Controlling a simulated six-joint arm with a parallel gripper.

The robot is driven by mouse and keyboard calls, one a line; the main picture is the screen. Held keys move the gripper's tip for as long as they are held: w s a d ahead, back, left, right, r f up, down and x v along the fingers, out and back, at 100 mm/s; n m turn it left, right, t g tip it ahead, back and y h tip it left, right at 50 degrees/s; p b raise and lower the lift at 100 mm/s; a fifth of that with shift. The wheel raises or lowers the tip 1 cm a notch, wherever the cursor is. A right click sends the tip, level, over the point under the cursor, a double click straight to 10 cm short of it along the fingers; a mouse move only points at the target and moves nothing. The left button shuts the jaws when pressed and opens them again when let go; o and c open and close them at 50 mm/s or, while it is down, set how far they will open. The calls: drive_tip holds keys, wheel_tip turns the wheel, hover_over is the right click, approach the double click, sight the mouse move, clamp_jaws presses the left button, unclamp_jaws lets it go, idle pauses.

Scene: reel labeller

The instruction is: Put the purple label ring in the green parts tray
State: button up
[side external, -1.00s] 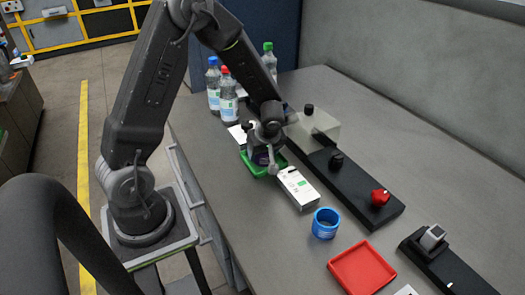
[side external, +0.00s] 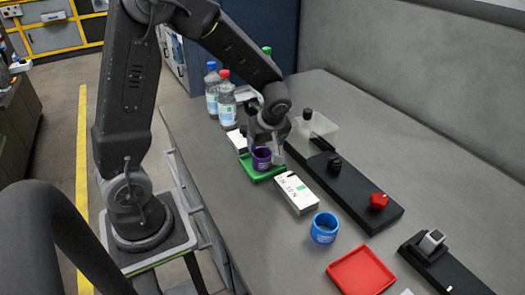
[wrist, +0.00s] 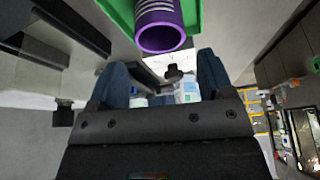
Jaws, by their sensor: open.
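The purple label ring (side external: 262,158) sits in the green parts tray (side external: 249,174) on the grey table. My gripper (side external: 268,137) is open, just above and behind the ring in the side view, and it holds nothing. In the wrist view the purple ring (wrist: 162,30) and the green tray (wrist: 121,12) show at the top. They lie beyond the two open fingers of my gripper (wrist: 165,88), apart from them. The far rim of the tray is partly hidden in the side view.
A white box (side external: 296,193) lies right beside the green tray. A blue ring (side external: 325,225) and a red tray (side external: 361,271) are nearer the camera. A black panel with a red knob (side external: 378,201) runs along the right. Bottles (side external: 226,99) stand behind.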

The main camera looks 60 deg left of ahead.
drive_tip(key=s+d+r+m+t+h, duration=0.4)
drive_tip(key=s+d+r+m+t, duration=0.1)
drive_tip(key=s+d+r+m, duration=0.8)
wheel_tip(320, 180, up, 3)
drive_tip(key=s+m, duration=0.2)
drive_tip(key=m, duration=0.1)
drive_tip(key=shift+d+m+h, duration=0.15)
drive_tip(key=shift+m+h, duration=0.15)
